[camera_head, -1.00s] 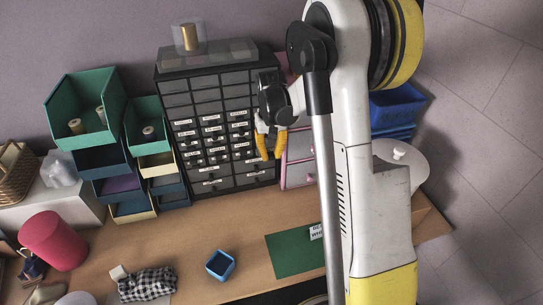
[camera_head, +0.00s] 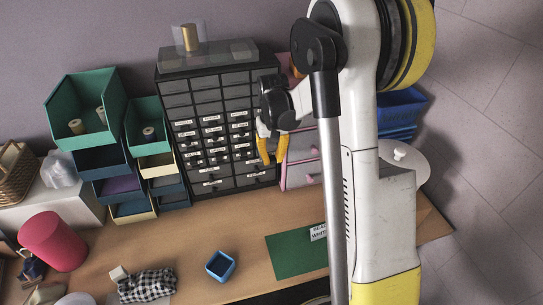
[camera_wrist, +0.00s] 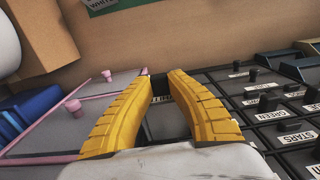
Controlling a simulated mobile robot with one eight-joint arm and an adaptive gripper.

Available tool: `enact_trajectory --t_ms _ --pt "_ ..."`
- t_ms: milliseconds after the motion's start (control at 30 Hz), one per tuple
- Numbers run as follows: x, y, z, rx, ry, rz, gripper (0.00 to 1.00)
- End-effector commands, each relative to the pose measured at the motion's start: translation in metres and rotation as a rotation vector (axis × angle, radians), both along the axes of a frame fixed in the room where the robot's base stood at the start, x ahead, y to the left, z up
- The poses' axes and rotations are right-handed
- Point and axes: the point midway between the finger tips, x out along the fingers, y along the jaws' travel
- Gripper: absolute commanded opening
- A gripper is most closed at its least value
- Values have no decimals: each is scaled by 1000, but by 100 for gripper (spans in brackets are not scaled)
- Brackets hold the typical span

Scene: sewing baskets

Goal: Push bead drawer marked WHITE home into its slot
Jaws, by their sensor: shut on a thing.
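The black drawer cabinet (camera_head: 205,105) stands at the back of the table, with many small grey drawers carrying white labels. My gripper (camera_head: 273,160) is at its right front side, with yellow fingers pointing at the drawer fronts. In the wrist view my gripper (camera_wrist: 160,76) has its fingertips close together around a dark drawer pull (camera_wrist: 158,86). A white label (camera_wrist: 161,99) shows between the fingers, partly hidden and not readable. The fingers and arm hide part of the cabinet's right column, so I cannot tell how far that drawer stands out.
A pink-edged drawer unit (camera_head: 300,160) stands close beside the cabinet on the right. Green and blue bins (camera_head: 85,105) are stacked at left. A green mat (camera_head: 290,257) with a card partly reading WHITE (camera_head: 317,232) lies in front, near a blue cup (camera_head: 220,265).

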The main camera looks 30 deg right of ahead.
Motion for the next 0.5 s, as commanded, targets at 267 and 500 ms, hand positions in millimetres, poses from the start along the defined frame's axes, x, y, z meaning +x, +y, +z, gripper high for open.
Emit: enact_trajectory --t_ms 267,500 --pt "-12 3 0 0 0 0 0" --pt "-22 6 0 0 0 0 0"
